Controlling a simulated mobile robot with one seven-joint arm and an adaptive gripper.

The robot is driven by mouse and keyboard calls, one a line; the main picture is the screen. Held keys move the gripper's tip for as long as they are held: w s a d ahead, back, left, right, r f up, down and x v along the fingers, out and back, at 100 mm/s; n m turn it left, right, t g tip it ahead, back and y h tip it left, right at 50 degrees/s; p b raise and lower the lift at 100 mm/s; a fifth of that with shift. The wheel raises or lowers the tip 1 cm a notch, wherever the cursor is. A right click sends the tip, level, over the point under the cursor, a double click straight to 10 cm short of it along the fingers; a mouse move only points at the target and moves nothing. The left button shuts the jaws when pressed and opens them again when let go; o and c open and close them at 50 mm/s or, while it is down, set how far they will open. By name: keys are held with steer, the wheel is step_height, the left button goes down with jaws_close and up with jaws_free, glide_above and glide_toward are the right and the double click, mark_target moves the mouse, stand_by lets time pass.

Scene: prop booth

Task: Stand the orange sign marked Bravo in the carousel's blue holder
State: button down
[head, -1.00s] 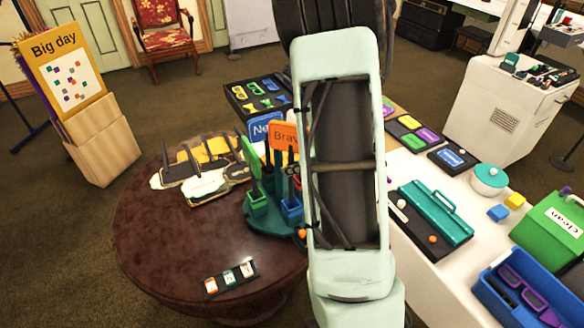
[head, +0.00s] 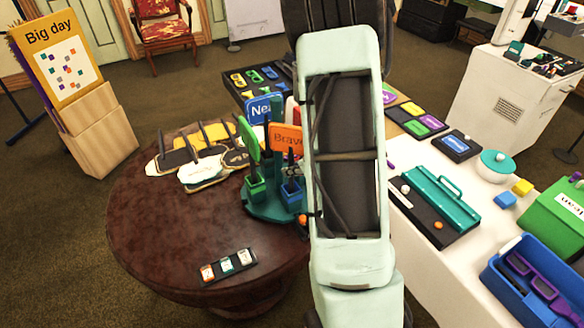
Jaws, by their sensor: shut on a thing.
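The orange sign marked "Brav" (head: 286,138) is upright above the carousel's blue holder (head: 291,196); its right end is hidden behind my arm. Dark finger parts of my gripper (head: 291,166) show below the sign, just left of my arm, and the gripper is shut on the sign. Most of the gripper is hidden. I cannot tell whether the sign's foot is inside the blue holder. The teal carousel (head: 268,208) stands on the round table. A green sign (head: 248,138) stands in its green holder (head: 256,188). A blue sign marked "Ne" (head: 263,107) is behind.
The round brown table (head: 150,235) carries cut-out pieces (head: 205,168) at the back and a small dark tray (head: 228,265) in front. A small orange ball (head: 303,219) is beside the carousel. The white table (head: 440,265) at right holds a teal box (head: 447,208) and bins.

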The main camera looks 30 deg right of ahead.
steer(key=shift+f, duration=0.15)
steer(key=c, duration=1.9)
jaws_free()
steer(key=v, duration=1.2)
